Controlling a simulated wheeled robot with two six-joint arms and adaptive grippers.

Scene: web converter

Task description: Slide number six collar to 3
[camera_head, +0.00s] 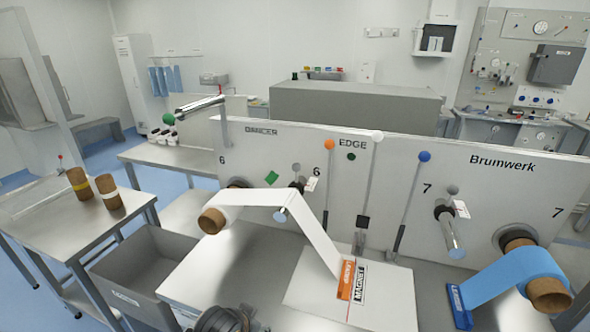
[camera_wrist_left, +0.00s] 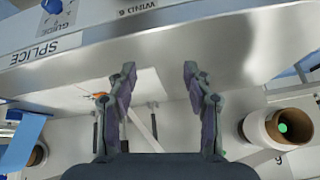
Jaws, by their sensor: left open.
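On the pale upright panel, a short shaft by the right-hand label 6 carries a dark collar (camera_head: 298,187) and a small white tag (camera_head: 311,184). The shaft's pale rod end (camera_head: 281,216) points toward me. The collar's scale marks are too small to read. A similar shaft with a dark collar (camera_head: 442,212) stands by the left-hand label 7. In the left wrist view my left gripper (camera_wrist_left: 160,85) is open and empty, its fingers apart above the bench. The number six collar cannot be made out there. My right gripper is not in view.
White web runs from a brown core (camera_head: 212,220) to the splice plate (camera_head: 380,297). A blue web roll (camera_head: 520,275) is at right. Upright levers (camera_head: 410,200) stand before the panel. A grey bin (camera_head: 130,270) and a side table (camera_head: 60,225) are at left.

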